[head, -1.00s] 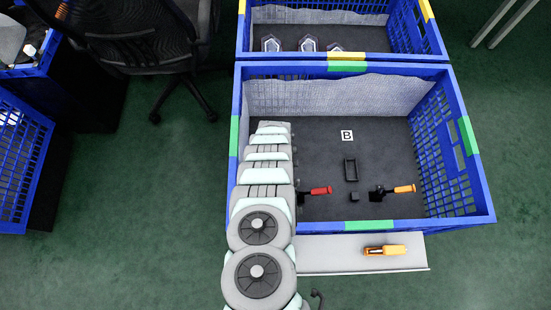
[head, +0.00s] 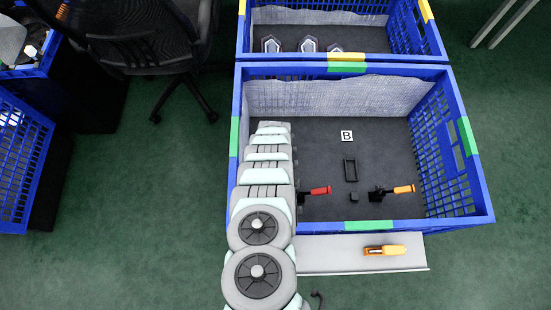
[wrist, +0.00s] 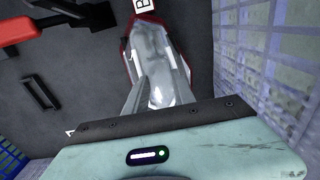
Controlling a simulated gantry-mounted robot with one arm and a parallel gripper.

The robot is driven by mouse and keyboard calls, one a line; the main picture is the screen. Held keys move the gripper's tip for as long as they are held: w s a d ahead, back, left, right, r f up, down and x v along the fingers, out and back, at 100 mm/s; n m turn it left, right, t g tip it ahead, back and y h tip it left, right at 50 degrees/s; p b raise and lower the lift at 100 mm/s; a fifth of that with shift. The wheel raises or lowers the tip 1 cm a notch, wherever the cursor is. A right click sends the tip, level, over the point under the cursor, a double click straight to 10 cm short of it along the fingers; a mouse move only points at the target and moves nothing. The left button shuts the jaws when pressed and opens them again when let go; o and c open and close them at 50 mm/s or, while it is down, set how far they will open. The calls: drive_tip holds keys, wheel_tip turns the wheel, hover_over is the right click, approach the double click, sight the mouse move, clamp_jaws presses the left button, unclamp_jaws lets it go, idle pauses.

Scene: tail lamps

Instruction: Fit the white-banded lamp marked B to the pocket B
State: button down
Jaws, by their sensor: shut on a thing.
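In the wrist view my gripper (wrist: 160,82) is shut on a lamp (wrist: 152,45) with a clear grey lens and a red rim. A pale patch shows near the fingers. A white tag with a B (wrist: 142,5) is cut off at the top edge, near the lamp's far end; I cannot tell whether it is on the lamp. In the head view a white B label (head: 347,135) lies on the dark crate floor, with a black rectangular frame (head: 350,170) in front of it. My arm hides the gripper and lamp there.
The blue crate (head: 357,226) has mesh walls. Inside are a red-handled clamp (head: 318,190), an orange-handled clamp (head: 402,189) and a small black block (head: 354,197). An orange tool (head: 384,250) lies on a grey shelf in front. Another crate (head: 440,35) with several lamps stands behind.

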drive_tip(key=shift+r+p, duration=0.6)
drive_tip(key=shift+r, duration=0.1)
drive_tip(key=shift+r+p, duration=0.6)
drive_tip(key=shift+p, duration=0.05)
drive_tip(key=shift+r+p, duration=0.9)
drive_tip(key=shift+f, duration=0.1)
